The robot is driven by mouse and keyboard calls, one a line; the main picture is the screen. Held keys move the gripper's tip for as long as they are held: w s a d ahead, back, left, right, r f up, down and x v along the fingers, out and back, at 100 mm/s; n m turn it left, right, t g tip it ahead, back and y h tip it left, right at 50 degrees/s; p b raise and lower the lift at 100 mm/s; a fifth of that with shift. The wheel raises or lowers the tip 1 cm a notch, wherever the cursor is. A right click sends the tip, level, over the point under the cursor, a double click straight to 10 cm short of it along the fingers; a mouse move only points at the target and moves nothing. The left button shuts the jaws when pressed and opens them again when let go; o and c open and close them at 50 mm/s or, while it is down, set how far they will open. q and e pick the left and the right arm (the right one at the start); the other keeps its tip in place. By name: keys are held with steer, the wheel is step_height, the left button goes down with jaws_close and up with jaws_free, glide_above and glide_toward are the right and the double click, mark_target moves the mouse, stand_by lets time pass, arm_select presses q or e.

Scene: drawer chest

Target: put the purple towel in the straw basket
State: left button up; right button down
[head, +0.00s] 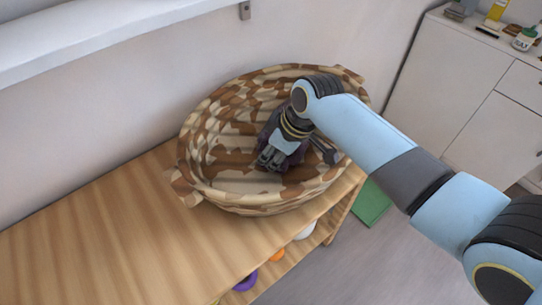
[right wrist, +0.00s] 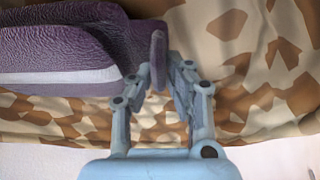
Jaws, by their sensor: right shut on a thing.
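The straw basket (head: 200,135) is a wide, brown-and-cream patterned bowl standing on a wooden bench. My right gripper (head: 268,163) reaches down inside its rim. In the right wrist view my right gripper (right wrist: 162,80) is shut on a thin fold of the purple towel. The purple towel (right wrist: 70,45), with a pale stripe, lies folded at the left of that view against the basket's patterned wall (right wrist: 235,50). In the head view the towel (head: 269,127) shows only as a dark purple patch inside the basket, mostly hidden behind my right gripper. My left gripper is not in view.
The wooden bench top (head: 90,245) is clear left of the basket. A white shelf (head: 90,35) is on the wall above. Purple (head: 246,281) and orange (head: 277,255) things sit under the bench. A white cabinet (head: 450,75) with small items stands at the right.

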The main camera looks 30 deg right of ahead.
steer(key=shift+f, duration=0.4)
steer(key=c, duration=1.3)
jaws_free()
steer(key=p+v, duration=0.1)
steer(key=v, duration=1.1)
steer(key=shift+s, duration=0.1)
